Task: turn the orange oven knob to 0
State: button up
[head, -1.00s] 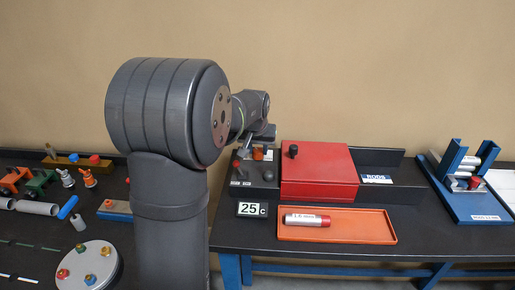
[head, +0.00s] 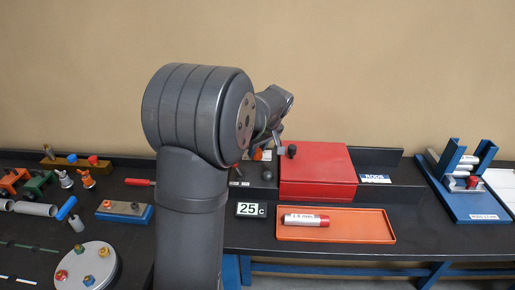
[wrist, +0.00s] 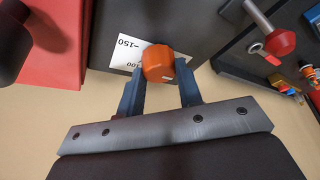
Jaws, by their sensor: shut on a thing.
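The orange oven knob (wrist: 158,63) sits on a grey control panel (wrist: 188,20), over a white dial label (wrist: 126,48). In the head view a bit of the orange knob (head: 257,154) shows beside my arm, which hides most of the panel.
The red oven box (head: 318,172) with a black lid knob (head: 292,151) stands right of the panel. A red-tipped lever (wrist: 278,42) is near the gripper.

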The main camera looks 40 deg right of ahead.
jog(key=shift+n, duration=0.4)
jog(key=o, duration=1)
jog(key=shift+c, duration=0.2)
jog(key=v, duration=1.7)
jog(key=shift+d+r, duration=0.2)
jog(key=shift+r, duration=0.05)
jog(key=x, duration=1.7)
jog(key=shift+a+f, duration=0.2)
jog(key=shift+f, duration=0.05)
jog(key=shift+r, duration=0.1)
